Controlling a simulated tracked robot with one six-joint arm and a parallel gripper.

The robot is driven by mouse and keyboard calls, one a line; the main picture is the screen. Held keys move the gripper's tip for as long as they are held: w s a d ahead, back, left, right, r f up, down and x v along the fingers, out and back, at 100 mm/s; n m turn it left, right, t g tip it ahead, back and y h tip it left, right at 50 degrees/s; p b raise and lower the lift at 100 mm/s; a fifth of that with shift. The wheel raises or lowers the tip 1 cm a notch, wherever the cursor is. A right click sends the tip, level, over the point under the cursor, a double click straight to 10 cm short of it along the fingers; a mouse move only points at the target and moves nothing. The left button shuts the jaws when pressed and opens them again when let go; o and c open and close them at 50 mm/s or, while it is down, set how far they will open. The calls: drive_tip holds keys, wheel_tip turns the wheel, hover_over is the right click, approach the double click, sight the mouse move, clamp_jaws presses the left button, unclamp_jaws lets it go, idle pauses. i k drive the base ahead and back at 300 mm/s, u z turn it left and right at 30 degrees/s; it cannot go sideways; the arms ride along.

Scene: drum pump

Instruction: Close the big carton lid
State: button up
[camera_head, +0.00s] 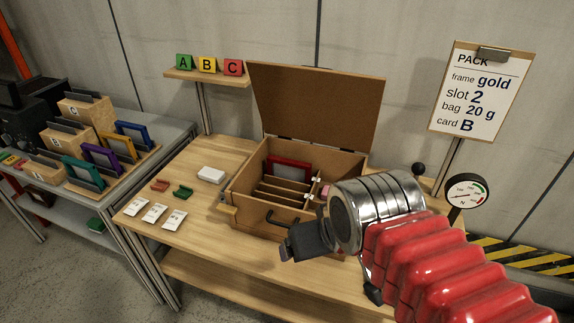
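The big carton (245,181) is a brown box on the wooden table. Its lid (318,105) stands open, raised up and leaning slightly back at the rear edge. Inside are upright dividers (284,190) and a red frame (289,165) in the rear part. A dark handle (283,221) is on the front. My gripper (291,250) is in front of the carton, low near its front right, apart from the lid. Its fingers are dark and seen end-on, so I cannot tell if they are open. My red-sleeved arm hides the carton's right front corner.
White packets (154,212), a red piece (160,185), a green piece (183,191) and a white block (211,175) lie left of the carton. A gauge (467,191) and a sign (481,90) stand at right. A shelf with letter cards (208,64) is behind left.

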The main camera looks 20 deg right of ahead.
sight(325, 106)
drive_tip(key=z, duration=0.3)
drive_tip(key=k, duration=1.35)
drive_tip(key=u, duration=0.75)
drive_tip(key=i, duration=2.2)
drive_tip(key=z, duration=0.5)
